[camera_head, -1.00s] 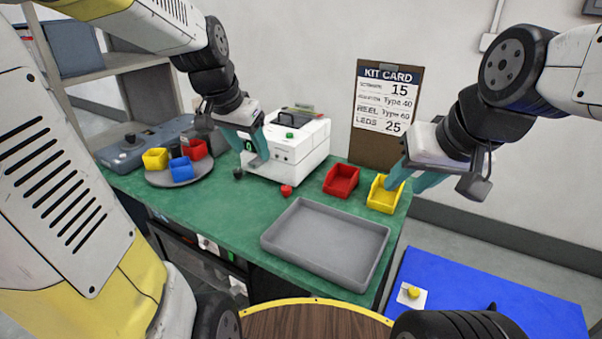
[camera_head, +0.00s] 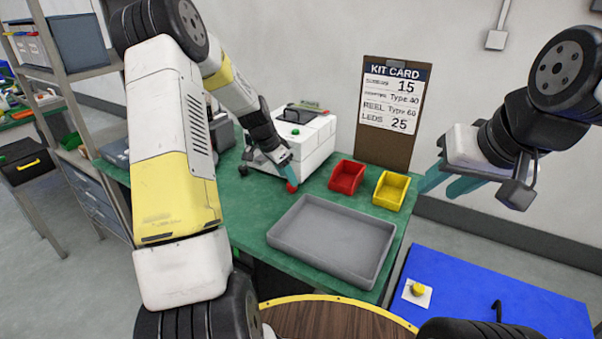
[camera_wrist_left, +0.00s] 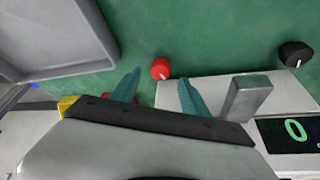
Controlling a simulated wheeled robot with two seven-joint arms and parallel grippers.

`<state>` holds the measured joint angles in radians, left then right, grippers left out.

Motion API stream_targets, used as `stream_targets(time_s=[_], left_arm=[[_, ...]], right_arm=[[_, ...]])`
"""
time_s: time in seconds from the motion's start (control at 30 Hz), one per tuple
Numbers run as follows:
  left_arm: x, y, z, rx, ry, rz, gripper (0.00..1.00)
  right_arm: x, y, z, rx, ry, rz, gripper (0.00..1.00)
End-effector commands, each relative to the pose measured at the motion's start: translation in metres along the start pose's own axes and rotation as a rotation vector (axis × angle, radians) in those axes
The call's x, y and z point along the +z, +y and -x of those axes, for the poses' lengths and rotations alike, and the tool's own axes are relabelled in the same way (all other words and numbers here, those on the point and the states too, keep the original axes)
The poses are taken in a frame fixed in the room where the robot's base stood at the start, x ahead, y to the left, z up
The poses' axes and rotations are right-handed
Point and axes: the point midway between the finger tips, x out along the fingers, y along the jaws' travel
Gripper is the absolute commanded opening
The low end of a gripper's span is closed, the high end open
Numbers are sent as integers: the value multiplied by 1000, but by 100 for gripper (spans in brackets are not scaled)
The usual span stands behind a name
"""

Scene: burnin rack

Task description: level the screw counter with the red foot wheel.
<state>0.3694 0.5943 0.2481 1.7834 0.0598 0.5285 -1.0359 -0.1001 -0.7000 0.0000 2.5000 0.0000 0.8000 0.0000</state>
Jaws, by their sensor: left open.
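The screw counter (camera_head: 314,142) is a white box on the green bench, with a green button on top. Its display shows a green 0 in the left wrist view (camera_wrist_left: 296,130). The red foot wheel (camera_head: 292,187) is at its front lower corner; in the left wrist view the wheel (camera_wrist_left: 160,68) lies just beyond and between the fingertips. A black foot wheel (camera_wrist_left: 295,53) shows at the far right there. My left gripper (camera_head: 288,172) is open, fingers pointing down at the red wheel, not closed on it. My right gripper (camera_head: 440,185) is open and empty, right of the yellow bin.
A red bin (camera_head: 346,178) and a yellow bin (camera_head: 391,190) stand right of the counter. A grey tray (camera_head: 330,240) lies in front. A kit card (camera_head: 392,112) leans at the wall. A blue surface (camera_head: 470,300) with a yellow knob (camera_head: 418,289) is at lower right.

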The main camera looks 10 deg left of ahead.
Motion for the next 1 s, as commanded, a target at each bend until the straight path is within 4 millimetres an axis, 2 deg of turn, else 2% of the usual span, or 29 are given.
stream_targets(time_s=[0.1,0.23,0.57,0.6,0.87,1.0], left_arm=[[0,0,-20,2,-2,1,53],[0,0,-32,1,-1,0,53],[0,0,-38,-1,0,1,53],[0,0,-38,-1,-1,1,51],[0,0,-38,-1,-1,1,0],[0,0,-38,-2,-1,2,0]], right_arm=[[0,0,0,0,0,0,36],[0,0,0,0,0,0,36],[0,0,0,0,0,0,36],[0,0,0,0,0,0,36],[0,0,0,0,0,0,36],[0,0,0,0,0,0,36]])
